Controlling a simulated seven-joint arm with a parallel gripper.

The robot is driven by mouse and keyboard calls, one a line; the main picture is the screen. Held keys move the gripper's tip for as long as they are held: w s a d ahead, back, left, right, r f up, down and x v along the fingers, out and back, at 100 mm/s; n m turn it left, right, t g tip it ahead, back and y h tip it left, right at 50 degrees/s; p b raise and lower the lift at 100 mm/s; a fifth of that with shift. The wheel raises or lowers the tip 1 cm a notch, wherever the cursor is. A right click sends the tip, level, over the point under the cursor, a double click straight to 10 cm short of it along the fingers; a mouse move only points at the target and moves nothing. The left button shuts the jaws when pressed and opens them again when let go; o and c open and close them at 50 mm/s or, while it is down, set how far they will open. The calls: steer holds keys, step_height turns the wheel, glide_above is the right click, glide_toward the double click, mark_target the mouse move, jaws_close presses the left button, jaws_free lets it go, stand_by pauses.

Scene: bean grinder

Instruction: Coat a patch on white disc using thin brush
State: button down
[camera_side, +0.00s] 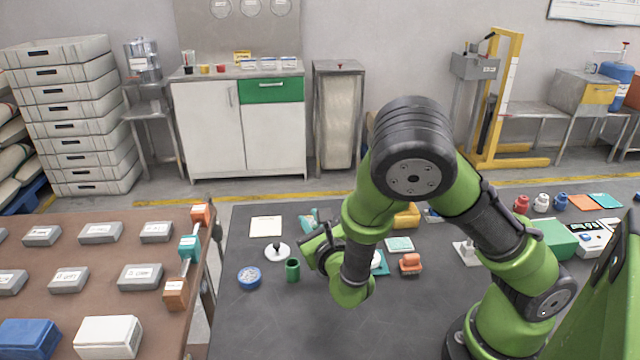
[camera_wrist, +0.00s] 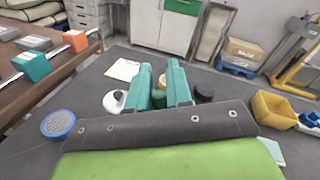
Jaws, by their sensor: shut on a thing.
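The white disc (camera_side: 285,254) lies on the dark table with a small dark thing at its middle. It also shows in the wrist view (camera_wrist: 110,104), partly hidden by my left finger. My gripper (camera_side: 309,220) is over the table, to the right of and above the disc in the side view. In the wrist view my teal fingers (camera_wrist: 160,88) are close together around a narrow thing, which I take to be the thin brush. It is mostly hidden, and its tip cannot be made out. A green cup (camera_side: 292,269) stands in front of the disc.
A blue round container (camera_side: 249,278) stands left of the cup. A pale square sheet (camera_side: 265,226) lies behind the disc. A yellow bin (camera_side: 407,216) and an orange block (camera_side: 410,264) are to the right. The front left of the table is clear.

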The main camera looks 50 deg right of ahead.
steer(key=shift+f, duration=0.65)
stand_by(1.4)
step_height(320, 180, up, 7)
stand_by(0.9)
stand_by(0.5)
